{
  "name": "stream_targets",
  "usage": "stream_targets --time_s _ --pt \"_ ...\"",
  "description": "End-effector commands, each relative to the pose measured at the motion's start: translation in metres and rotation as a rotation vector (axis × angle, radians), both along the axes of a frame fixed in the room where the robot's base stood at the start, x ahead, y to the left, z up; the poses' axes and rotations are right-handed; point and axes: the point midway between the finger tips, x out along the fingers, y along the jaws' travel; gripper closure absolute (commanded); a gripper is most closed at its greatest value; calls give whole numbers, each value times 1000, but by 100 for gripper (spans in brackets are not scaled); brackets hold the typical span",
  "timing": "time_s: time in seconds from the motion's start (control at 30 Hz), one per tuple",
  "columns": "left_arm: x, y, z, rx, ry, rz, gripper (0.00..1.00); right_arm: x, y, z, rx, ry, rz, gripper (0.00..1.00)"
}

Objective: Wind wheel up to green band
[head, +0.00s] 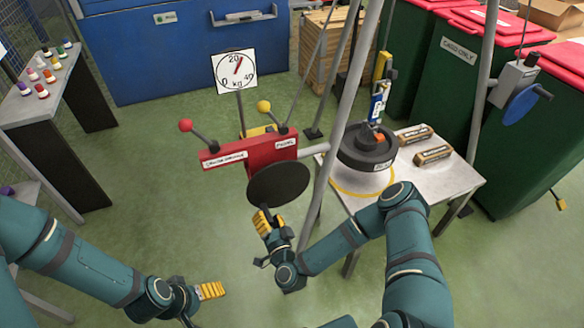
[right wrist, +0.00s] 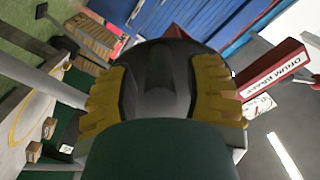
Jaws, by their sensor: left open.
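A black round wheel (head: 279,184) is on the front of a red box (head: 248,150) with a "PAWL" label. The box also shows in the right wrist view (right wrist: 275,72). My right gripper (head: 265,218) is just below the wheel's lower left edge. In the right wrist view its yellow fingers flank a dark rounded shape; whether they hold anything is hidden. My left gripper (head: 211,290) is open and empty over the floor at lower left. A white kg dial (head: 236,72) has a red needle pointing up and slightly right, near 20. I make out no green band.
Red-knobbed (head: 185,125) and yellow-knobbed (head: 264,106) levers rise from the box. Grey poles stand right of the wheel. A table (head: 455,178) holds a black round weight (head: 366,152) under a hook, and small boxes. A blue wheel (head: 522,105) is at right.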

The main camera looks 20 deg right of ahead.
Motion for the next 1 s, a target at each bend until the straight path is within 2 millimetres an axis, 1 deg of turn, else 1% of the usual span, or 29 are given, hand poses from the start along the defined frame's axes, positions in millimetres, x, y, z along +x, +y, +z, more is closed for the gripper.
stream_targets --time_s 0.03,0.07,0.1,0.13,0.37,0.7,0.8,1.0 --pt "0 0 0 0 0 0 17 0 0 0 0 0 0 72" --pt "0 0 0 0 0 0 17 0 0 0 0 0 0 82" --pt "0 0 0 0 0 0 17 0 0 0 0 0 0 96" --pt "0 0 0 0 0 0 17 0 0 0 0 0 0 100" --pt "0 0 0 0 0 0 17 0 2 2 29 0 0 100" --pt "0 0 1 0 0 0 17 0 16 22 266 -8 5 100" --pt "0 0 1 0 0 0 17 1 19 25 306 -10 6 100" --pt "0 0 1 0 0 0 17 1 20 26 319 -10 7 100"
